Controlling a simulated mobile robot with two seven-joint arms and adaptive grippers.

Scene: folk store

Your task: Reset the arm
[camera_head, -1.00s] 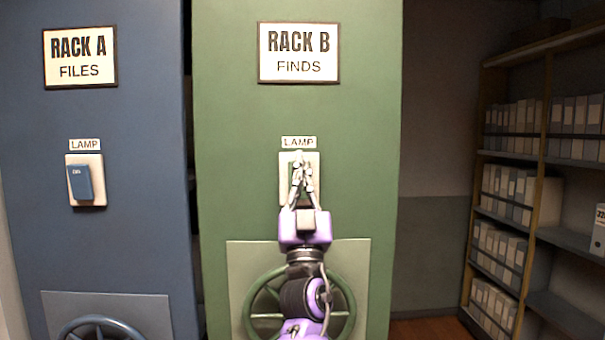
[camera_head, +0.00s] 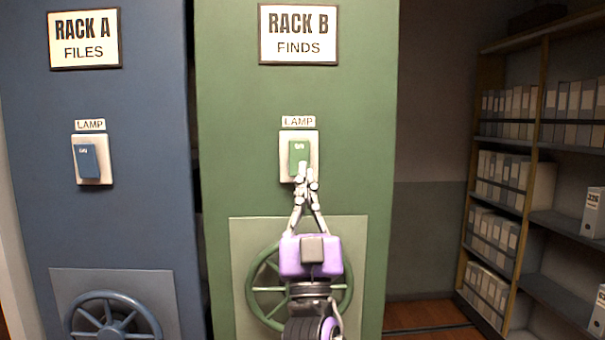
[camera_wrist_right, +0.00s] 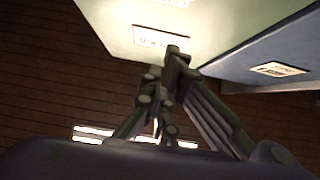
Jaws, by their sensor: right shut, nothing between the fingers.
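My right gripper (camera_head: 307,178) is shut and empty in the head view, its fingertips together just below the green rocker switch (camera_head: 299,157) on Rack B. The fingertips overlap the lower part of the white switch plate in the picture; I cannot tell whether they touch it. Much of the green switch shows above them. In the right wrist view the gripper fingers (camera_wrist_right: 168,75) also show close together. My left gripper is not in view.
Green Rack B (camera_head: 235,150) has a handwheel (camera_head: 262,290) behind my right arm. Blue Rack A (camera_head: 140,210) at left has a blue lamp switch (camera_head: 88,160) and a handwheel (camera_head: 113,322).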

